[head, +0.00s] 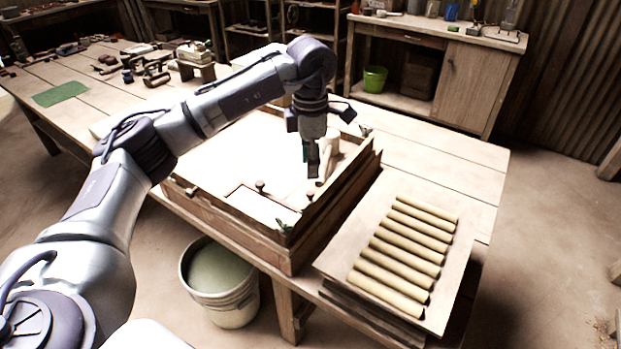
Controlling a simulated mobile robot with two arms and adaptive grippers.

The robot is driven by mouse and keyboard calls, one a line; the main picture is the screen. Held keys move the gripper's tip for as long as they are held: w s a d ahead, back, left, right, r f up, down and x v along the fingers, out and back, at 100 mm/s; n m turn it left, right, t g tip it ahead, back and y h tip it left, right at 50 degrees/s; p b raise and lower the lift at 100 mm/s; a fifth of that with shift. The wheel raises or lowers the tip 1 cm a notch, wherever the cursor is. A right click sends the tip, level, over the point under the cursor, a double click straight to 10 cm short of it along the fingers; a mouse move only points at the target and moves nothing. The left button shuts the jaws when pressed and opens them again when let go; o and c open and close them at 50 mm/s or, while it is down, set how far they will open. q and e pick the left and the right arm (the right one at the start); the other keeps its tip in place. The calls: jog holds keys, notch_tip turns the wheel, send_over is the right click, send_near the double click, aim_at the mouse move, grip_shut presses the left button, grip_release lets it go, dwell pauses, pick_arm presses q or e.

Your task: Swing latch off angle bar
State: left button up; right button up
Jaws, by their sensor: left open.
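A wooden press frame (287,257) with raised sides stands on the work table, with a pale surface inside it. My left gripper (318,170) points down inside the frame, near its right side, with its jaws open. A pale cylindrical piece (332,140) stands right behind the fingers; I cannot tell whether they touch it. A small greenish fitting (283,226) sits at the frame's near corner, and a small dark knob (260,186) stands inside the frame. I cannot make out for certain which parts are the latch and the angle bar. My right gripper is not in view.
A board (440,300) with a row of several pale rolls (405,246) lies right of the frame. A bucket (219,285) stands on the floor below the table's front edge. Tools clutter the table's far left. The table top behind the board (440,150) is clear.

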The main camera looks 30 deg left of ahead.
pick_arm(q)
jog(key=shift+r, duration=2.25)
